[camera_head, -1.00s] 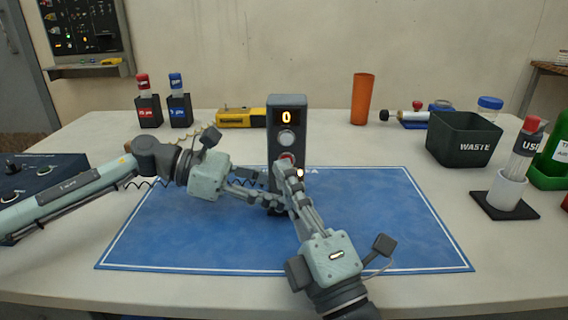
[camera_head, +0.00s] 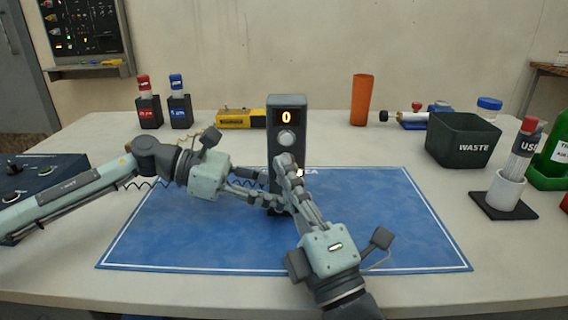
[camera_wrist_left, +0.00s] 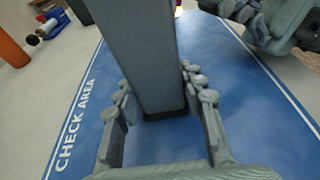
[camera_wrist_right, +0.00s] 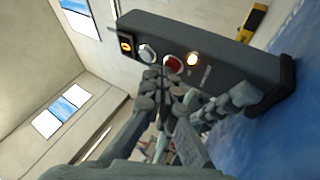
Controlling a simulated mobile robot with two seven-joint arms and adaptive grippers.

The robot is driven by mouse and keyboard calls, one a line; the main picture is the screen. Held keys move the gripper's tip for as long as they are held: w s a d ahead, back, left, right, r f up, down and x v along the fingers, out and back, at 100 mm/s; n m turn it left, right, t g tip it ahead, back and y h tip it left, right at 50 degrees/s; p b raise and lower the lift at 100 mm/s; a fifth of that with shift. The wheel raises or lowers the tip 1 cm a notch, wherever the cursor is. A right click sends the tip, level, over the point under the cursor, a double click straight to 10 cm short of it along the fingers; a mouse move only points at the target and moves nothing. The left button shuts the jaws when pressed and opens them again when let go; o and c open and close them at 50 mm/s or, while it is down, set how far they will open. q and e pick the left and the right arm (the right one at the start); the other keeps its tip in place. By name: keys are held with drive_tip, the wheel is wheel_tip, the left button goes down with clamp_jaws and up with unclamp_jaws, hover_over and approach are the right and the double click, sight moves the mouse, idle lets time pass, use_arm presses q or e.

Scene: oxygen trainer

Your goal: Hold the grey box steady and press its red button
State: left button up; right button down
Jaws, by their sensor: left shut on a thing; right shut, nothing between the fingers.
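The grey box (camera_head: 287,122) stands upright at the back of the blue mat, its display lit with a 0. My left gripper (camera_head: 268,197) is shut around its lower part from the left; in the left wrist view the fingers (camera_wrist_left: 155,100) lie on both sides of the box (camera_wrist_left: 140,50). The red button (camera_wrist_right: 173,65) shows in the right wrist view, between a pale round button and a lit lamp. My right gripper (camera_head: 285,163) is shut and empty. Its fingertips (camera_wrist_right: 155,78) are at the box front by the red button; contact is not clear. In the head view they hide the button.
The blue mat (camera_head: 180,240) is otherwise clear. A black waste bin (camera_head: 462,140) and a white cup (camera_head: 505,192) stand at the right. An orange cup (camera_head: 361,100), a yellow device (camera_head: 240,119) and two capped holders (camera_head: 149,110) stand behind. A dark control box (camera_head: 40,175) is at the left.

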use_arm(q)
drive_tip(key=shift+s+r, duration=0.1)
use_arm(e)
drive_tip(key=shift+w+d+f, duration=0.1)
drive_tip(key=shift+w+f, duration=0.1)
use_arm(q)
drive_tip(key=shift+w+f, duration=0.2)
drive_tip(key=shift+w, duration=0.1)
use_arm(e)
drive_tip(key=shift+s+f, duration=0.25)
drive_tip(key=shift+f, duration=0.2)
use_arm(q)
drive_tip(key=shift+s, duration=0.1)
use_arm(e)
drive_tip(key=shift+s, duration=0.15)
drive_tip(key=shift+s+f, duration=0.15)
drive_tip(key=shift+s, duration=0.5)
drive_tip(key=s, duration=0.4)
drive_tip(key=shift+s+r, duration=0.35)
drive_tip(key=shift+r, duration=0.05)
use_arm(q)
drive_tip(key=o, duration=0.9)
